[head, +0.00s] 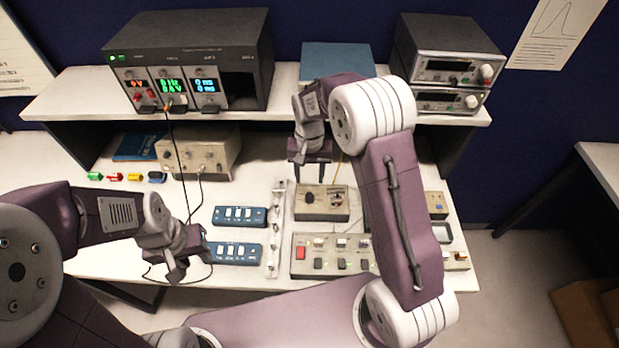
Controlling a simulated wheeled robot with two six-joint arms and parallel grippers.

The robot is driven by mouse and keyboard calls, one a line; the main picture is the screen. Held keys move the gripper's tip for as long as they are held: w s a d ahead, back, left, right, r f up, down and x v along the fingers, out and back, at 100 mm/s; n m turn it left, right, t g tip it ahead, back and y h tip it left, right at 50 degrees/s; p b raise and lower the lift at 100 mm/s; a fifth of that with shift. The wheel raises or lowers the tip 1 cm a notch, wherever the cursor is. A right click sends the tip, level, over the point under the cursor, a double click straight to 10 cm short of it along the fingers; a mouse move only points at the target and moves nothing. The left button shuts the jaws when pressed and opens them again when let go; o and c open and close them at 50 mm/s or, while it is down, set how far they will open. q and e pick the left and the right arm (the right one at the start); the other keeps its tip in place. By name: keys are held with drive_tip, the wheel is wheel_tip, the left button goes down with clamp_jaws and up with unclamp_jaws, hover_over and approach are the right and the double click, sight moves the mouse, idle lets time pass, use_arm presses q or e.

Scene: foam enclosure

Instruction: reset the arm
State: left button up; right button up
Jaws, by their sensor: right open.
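My right arm reaches up and over the bench from the lower right. Its gripper (309,174) points down with two dark fingers spread apart and nothing between them, behind a beige box with a black knob (322,202). My left arm comes in from the left. Its gripper (178,268) hangs near the bench's front edge, left of two blue switch strips (236,253). Its fingertips are small and dark, and I cannot make out whether they are apart.
A grey panel with a red switch (318,254) sits at the front, partly behind my right arm. A shelf holds a black instrument rack (190,55) and stacked grey instruments (447,62). Cables hang near my left gripper. Coloured connectors (115,177) lie at the left.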

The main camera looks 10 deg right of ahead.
drive_tip(key=s+d+n+b, duration=0.1)
drive_tip(key=s+d+b, duration=0.1)
drive_tip(key=s, duration=0.7)
drive_tip(key=s+d+f+n+t+b, duration=0.1)
drive_tip(key=s+d+n+b, duration=0.1)
drive_tip(key=s, duration=0.7)
drive_tip(key=shift+f, duration=0.3)
drive_tip(key=shift+s+d, duration=0.1)
drive_tip(key=shift+s, duration=0.05)
